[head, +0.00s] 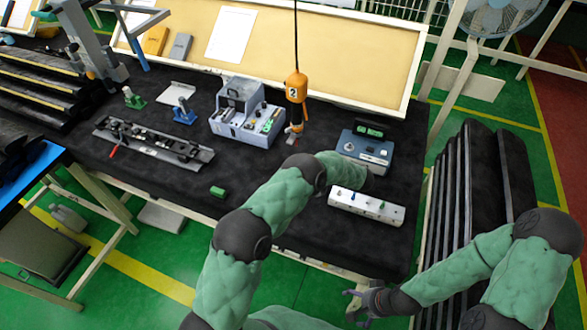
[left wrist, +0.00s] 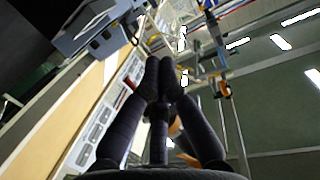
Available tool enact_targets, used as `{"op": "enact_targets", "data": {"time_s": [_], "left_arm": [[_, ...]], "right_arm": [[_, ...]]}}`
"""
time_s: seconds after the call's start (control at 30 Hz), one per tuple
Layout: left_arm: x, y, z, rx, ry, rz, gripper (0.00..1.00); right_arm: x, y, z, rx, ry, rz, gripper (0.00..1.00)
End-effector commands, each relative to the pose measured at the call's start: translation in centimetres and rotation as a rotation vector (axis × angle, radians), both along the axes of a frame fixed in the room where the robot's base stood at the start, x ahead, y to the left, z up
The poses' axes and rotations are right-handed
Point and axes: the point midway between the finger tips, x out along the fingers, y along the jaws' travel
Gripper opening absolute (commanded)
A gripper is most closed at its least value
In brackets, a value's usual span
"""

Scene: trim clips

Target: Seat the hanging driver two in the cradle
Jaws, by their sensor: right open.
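The orange hanging driver (head: 296,88), marked 2, hangs upright on a dark cord above the back of the bench. A small grey and orange piece (head: 293,129) shows just below it; I cannot tell whether they touch. A green stand (head: 134,98) and a blue stand (head: 184,112) stand to the left; I cannot tell which thing is the cradle. My left gripper is hidden in the head view; in the left wrist view its fingertips (left wrist: 160,67) are together, with something orange beyond the right finger. My right gripper (head: 351,302) is open and empty, low at the bench's front.
A grey machine box (head: 237,130) stands left of the driver. A blue-grey box (head: 362,150) and a white block with knobs (head: 366,208) are on the right. A long dark fixture (head: 153,143) and a small green block (head: 218,191) lie left. The front-left bench is mostly clear.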

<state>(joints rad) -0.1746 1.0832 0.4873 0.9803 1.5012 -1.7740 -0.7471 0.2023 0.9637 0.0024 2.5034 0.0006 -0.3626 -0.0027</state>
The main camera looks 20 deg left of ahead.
Motion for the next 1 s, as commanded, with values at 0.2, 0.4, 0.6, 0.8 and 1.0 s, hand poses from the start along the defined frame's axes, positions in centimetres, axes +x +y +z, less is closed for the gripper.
{"op": "enact_targets", "data": {"time_s": [0.2, 0.4, 0.6, 0.8, 1.0], "left_arm": [[-0.1, 0.0, -0.3, 0.000, 0.001, 0.000, 0.00], [-0.2, 0.0, -0.6, 0.000, 0.001, 0.000, 0.00], [-0.2, 0.0, -0.8, 0.000, 0.001, 0.000, 0.00], [-0.3, 0.0, -1.0, 0.000, 0.001, 0.000, 0.00], [-0.4, 0.1, -1.3, 0.000, 0.001, 0.000, 0.00]], "right_arm": [[0.0, 0.0, -0.2, 0.000, 0.000, 0.000, 1.00], [0.0, 0.0, -0.3, 0.000, 0.000, 0.000, 1.00], [0.0, 0.0, -0.4, 0.000, 0.000, -0.001, 1.00], [0.0, 0.0, -0.5, 0.000, 0.000, -0.001, 1.00], [0.0, 0.0, -0.7, 0.000, 0.001, -0.001, 1.00]]}}
